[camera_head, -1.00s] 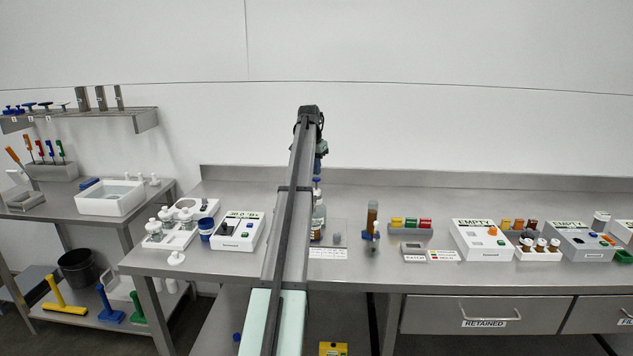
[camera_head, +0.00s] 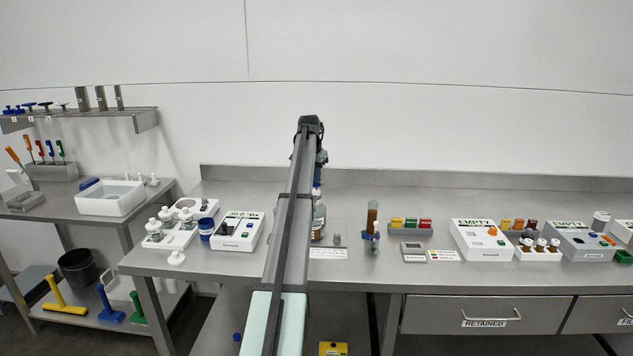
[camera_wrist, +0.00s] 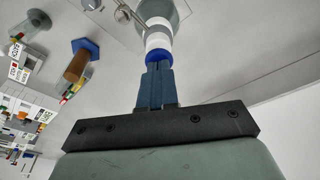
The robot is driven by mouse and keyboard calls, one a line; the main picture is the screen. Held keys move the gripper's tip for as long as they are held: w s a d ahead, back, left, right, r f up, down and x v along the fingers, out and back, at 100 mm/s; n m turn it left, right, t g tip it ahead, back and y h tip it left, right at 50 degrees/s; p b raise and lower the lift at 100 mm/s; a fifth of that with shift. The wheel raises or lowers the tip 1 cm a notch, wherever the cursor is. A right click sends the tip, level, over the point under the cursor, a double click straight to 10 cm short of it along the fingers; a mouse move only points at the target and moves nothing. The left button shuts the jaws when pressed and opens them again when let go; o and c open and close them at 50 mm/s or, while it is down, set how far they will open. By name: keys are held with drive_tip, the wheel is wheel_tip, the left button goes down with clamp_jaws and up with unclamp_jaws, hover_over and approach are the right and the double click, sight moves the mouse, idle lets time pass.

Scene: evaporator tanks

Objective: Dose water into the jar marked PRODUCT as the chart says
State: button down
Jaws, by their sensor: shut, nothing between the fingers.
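A clear bottle (camera_head: 319,213) with a white and blue top stands beside my arm on the bench. In the wrist view its white collar and blue cap (camera_wrist: 158,55) lie right at my fingertips, with a metal spout (camera_wrist: 125,14) to one side. My gripper (camera_wrist: 157,68) is shut and empty, its blue fingers pointing at the cap from above; they seem to touch it. An amber jar (camera_head: 317,235) shows low beside the bottle, partly hidden by my arm; I cannot read its marking. A white printed card (camera_head: 327,253) lies in front, its text too small to read.
A white instrument (camera_head: 238,231) and a bottle tray (camera_head: 178,240) are to the left. Boxes marked EMPTY (camera_head: 481,240) stand further right.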

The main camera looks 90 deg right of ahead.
drive_tip(key=shift+f, duration=0.5)
drive_tip(key=shift+r, duration=0.1)
drive_tip(key=shift+s+d+v, duration=0.1)
drive_tip(key=shift+d+v, duration=0.1)
drive_tip(key=shift+v, duration=0.85)
drive_tip(key=shift+s+d+v, duration=0.1)
drive_tip(key=shift+d+v, duration=0.05)
drive_tip(key=shift+v, duration=0.9)
drive_tip(key=shift+w+a+x, duration=0.1)
drive_tip(key=shift+a+x, duration=0.1)
drive_tip(key=shift+x, duration=0.85)
drive_tip(key=shift+w+a+x, duration=0.1)
drive_tip(key=shift+a+x, duration=0.05)
drive_tip(key=shift+x, duration=0.9)
drive_tip(key=shift+s+d+v, duration=0.1)
drive_tip(key=shift+d+v, duration=0.1)
drive_tip(key=shift+v, duration=0.85)
drive_tip(key=shift+s+d+v, duration=0.1)
drive_tip(key=shift+d+v, duration=0.05)
drive_tip(key=shift+v, duration=0.9)
drive_tip(key=shift+r, duration=0.15)
